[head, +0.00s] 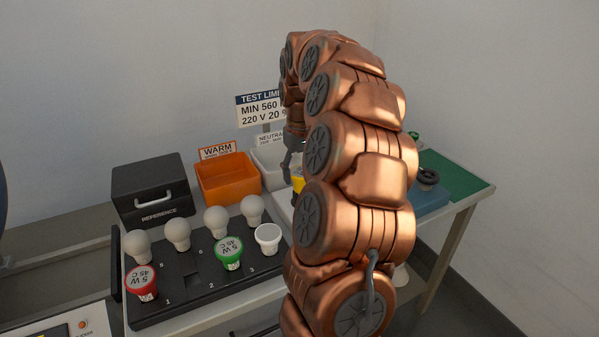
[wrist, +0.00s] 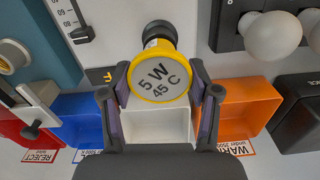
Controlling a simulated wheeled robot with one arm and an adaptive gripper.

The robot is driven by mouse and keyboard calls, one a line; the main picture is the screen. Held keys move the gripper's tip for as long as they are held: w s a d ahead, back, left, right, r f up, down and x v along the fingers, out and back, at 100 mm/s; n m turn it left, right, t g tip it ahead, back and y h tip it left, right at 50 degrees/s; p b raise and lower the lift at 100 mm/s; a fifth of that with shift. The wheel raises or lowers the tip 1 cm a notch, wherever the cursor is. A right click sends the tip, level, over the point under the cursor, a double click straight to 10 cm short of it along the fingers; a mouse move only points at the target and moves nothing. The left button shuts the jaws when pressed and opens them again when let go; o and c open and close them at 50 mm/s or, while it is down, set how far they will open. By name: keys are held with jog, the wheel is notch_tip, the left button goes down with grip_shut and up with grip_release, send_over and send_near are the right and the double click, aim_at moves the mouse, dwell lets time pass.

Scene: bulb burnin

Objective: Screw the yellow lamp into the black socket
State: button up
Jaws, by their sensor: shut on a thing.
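The yellow lamp (wrist: 159,80) has a yellow rim and a pale face marked "5 W 45 C". My gripper (wrist: 160,92) is shut on it, one finger on each side of the rim. The black socket (wrist: 157,31) shows just beyond the lamp in the wrist view, partly covered by it. I cannot tell whether the lamp's base touches or sits in the socket. In the head view a bit of the yellow lamp (head: 298,184) shows below my gripper (head: 292,165), mostly behind my arm. The socket is hidden there.
A black rack (head: 190,290) holds several white bulbs plus red (head: 142,283) and green (head: 229,253) lamps. Behind stand a black reference box (head: 150,188), an orange bin (head: 228,178) and a white bin (head: 270,158). Blue (wrist: 78,118) and red (wrist: 22,130) bins are at the wrist view's left.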

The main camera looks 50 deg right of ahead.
jog(key=c, duration=0.4)
jog(key=shift+d+f+m+b, duration=0.1)
jog(key=shift+f+m+b, duration=0.1)
jog(key=shift+m+b, duration=0.5)
jog(key=m+b, duration=0.3)
jog(key=m, duration=0.1)
jog(key=m+b, duration=0.3)
jog(key=m, duration=0.2)
jog(key=shift+s+b, duration=0.15)
jog(key=shift+b, duration=0.15)
jog(key=m+b, duration=0.2)
jog(key=m, duration=0.4)
jog(key=shift+m+b, duration=0.3)
jog(key=m+b, duration=0.1)
jog(key=m, duration=0.5)
jog(key=shift+s+r+b, duration=0.1)
jog(key=shift+b, duration=0.3)
jog(key=o, duration=1)
jog(key=shift+o, duration=0.2)
jog(key=shift+r, duration=0.1)
